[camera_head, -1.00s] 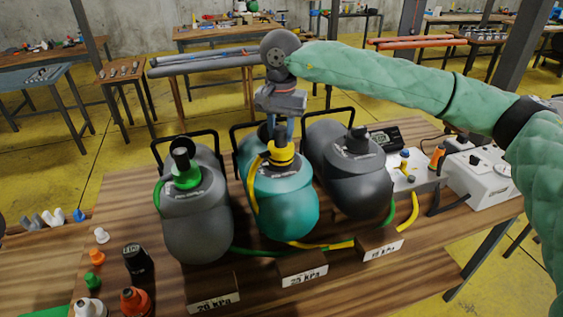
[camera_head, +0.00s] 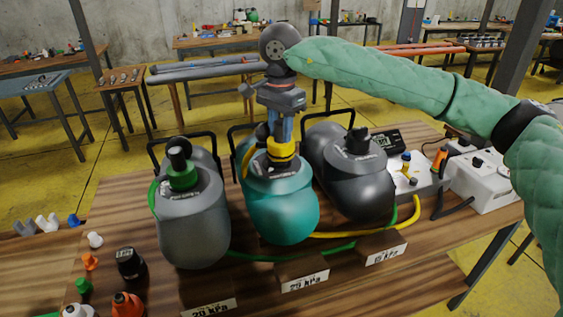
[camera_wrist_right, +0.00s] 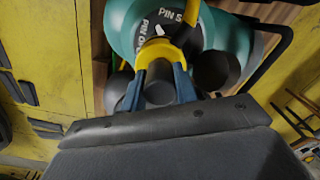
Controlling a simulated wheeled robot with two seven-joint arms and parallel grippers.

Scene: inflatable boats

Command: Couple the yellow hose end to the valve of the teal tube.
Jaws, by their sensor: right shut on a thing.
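The teal tube (camera_head: 283,210) stands in the middle of the table between two grey tubes. The yellow hose end (camera_head: 282,152) is at the valve on top of the teal tube, upright; I cannot tell whether it is locked on. My right gripper (camera_head: 281,128) comes from above, its blue fingers shut on the hose end. In the right wrist view the fingers (camera_wrist_right: 160,88) straddle a dark cylindrical part under the yellow ring (camera_wrist_right: 160,52), with the teal tube (camera_wrist_right: 124,28) beyond. "PIN" lettering shows beside the ring. My left gripper is not in view.
A grey tube (camera_head: 193,228) with a green hose end (camera_head: 182,176) stands left, a darker tube (camera_head: 352,182) right. Labelled wooden blocks (camera_head: 303,276) line the front. A white pump box (camera_head: 482,178) is at right. Loose caps and fittings (camera_head: 130,262) lie front left.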

